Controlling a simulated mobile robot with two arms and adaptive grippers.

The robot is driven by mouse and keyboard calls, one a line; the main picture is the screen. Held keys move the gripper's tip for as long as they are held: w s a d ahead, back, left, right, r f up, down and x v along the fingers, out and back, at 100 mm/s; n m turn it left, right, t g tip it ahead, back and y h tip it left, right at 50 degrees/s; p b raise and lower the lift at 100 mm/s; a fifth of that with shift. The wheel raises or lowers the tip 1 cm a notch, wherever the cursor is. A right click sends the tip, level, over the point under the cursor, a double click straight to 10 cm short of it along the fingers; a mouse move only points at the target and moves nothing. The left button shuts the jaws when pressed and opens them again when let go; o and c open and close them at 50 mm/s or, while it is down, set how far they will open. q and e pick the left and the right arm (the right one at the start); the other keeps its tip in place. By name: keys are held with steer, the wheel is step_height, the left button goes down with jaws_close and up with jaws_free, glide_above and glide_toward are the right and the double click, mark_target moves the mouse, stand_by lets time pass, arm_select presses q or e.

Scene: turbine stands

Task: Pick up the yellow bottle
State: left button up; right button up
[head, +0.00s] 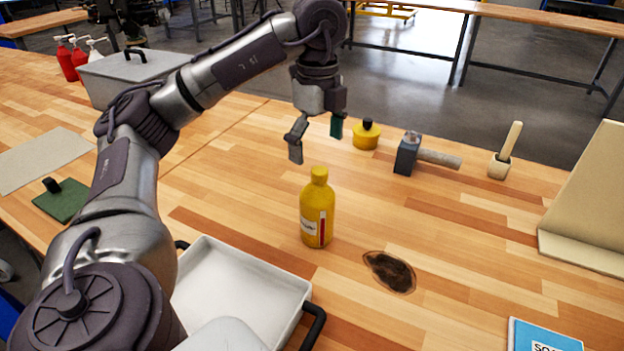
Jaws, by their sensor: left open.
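The yellow bottle (317,213) stands upright on the wooden workbench, near the middle of the head view. It has a yellow cap and a label with a red mark. My left gripper (316,142) hangs above the bench, pointing down, with its two fingers apart and nothing between them. It appears above and behind the bottle, and does not touch it. My right gripper is not in the view.
A white tray (296,284) with black handles lies in front of the bottle. A dark stain (390,271) is to its right. Behind are a yellow pot (366,137), a hammer (408,154) and a wooden-handled tool (502,160). A grey lidded box (112,78) stands back left.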

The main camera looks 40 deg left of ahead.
mark_target(318, 196)
arm_select(q)
steer(key=f, duration=0.1)
steer(key=d+f+b, duration=0.1)
steer(key=f+b, duration=0.1)
steer(key=f, duration=0.1)
steer(key=shift+s+d, duration=0.15)
steer(key=shift+s, duration=0.2)
steer(key=shift+w+a+f, duration=0.15)
steer(key=shift+a+f, duration=0.05)
steer(key=shift+f, duration=0.85)
steer(key=shift+a+f, duration=0.15)
steer(key=shift+f, duration=0.35)
step_height(318, 196, down, 4)
steer(key=shift+f+p, duration=0.1)
steer(key=shift+p, duration=0.25)
steer(key=shift+f, duration=0.3)
steer(key=c, duration=1.5)
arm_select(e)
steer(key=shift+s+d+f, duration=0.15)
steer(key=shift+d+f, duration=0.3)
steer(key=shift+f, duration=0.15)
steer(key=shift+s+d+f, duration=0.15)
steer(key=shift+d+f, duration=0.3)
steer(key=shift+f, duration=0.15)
arm_select(q)
steer(key=shift+r, duration=0.15)
